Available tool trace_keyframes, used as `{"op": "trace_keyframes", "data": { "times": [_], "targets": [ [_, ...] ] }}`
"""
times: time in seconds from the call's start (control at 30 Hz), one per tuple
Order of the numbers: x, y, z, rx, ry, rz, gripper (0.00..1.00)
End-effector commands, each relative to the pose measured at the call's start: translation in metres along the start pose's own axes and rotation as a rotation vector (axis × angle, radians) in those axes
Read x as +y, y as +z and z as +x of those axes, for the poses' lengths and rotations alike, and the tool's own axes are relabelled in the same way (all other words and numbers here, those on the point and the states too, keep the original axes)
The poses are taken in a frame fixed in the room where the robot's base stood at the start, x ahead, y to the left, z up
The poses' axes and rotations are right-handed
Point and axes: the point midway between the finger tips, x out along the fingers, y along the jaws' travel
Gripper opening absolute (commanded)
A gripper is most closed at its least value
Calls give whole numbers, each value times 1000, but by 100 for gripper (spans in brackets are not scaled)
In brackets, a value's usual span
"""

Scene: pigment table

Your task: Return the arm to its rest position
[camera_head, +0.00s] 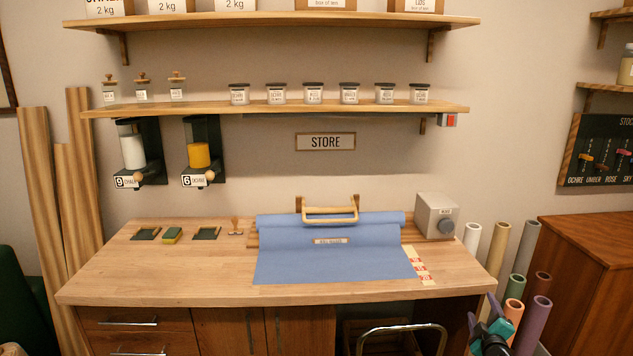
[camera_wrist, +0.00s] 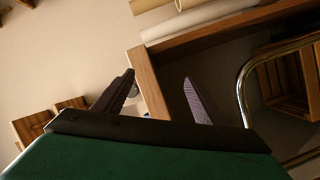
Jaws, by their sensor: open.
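My gripper (camera_head: 483,312) shows at the lower right of the head view, in front of the table's right end and beside the upright rolls. In the wrist view my gripper (camera_wrist: 159,76) has its two dark fingers spread wide, with nothing between them. The arm behind it is mostly out of the head view. The wrist view is tilted, with a wooden table edge (camera_wrist: 147,82) just beyond the fingers.
The table (camera_head: 150,270) carries a blue sheet (camera_head: 330,262), a grey box (camera_head: 434,216) and small pads. Coloured rolls (camera_head: 524,245) stand right of it. A metal rail (camera_head: 400,329) and a wooden crate (camera_wrist: 285,80) are below. A cabinet (camera_head: 590,270) stands far right.

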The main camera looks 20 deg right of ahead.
Motion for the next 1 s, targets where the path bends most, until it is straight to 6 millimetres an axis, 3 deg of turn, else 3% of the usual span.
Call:
{"op": "trace_keyframes", "data": {
  "times": [0.03, 0.23, 0.47, 0.77, 1.0],
  "targets": [
    [-19, -6, 2, -21, -20, 28, 64],
    [-86, -19, 6, -132, -99, 134, 64],
    [-172, -34, -8, -271, -217, 235, 64],
    [-289, -55, -54, -468, -408, 323, 64],
    [-378, -71, -116, -638, -578, 355, 64]
  ]
}}
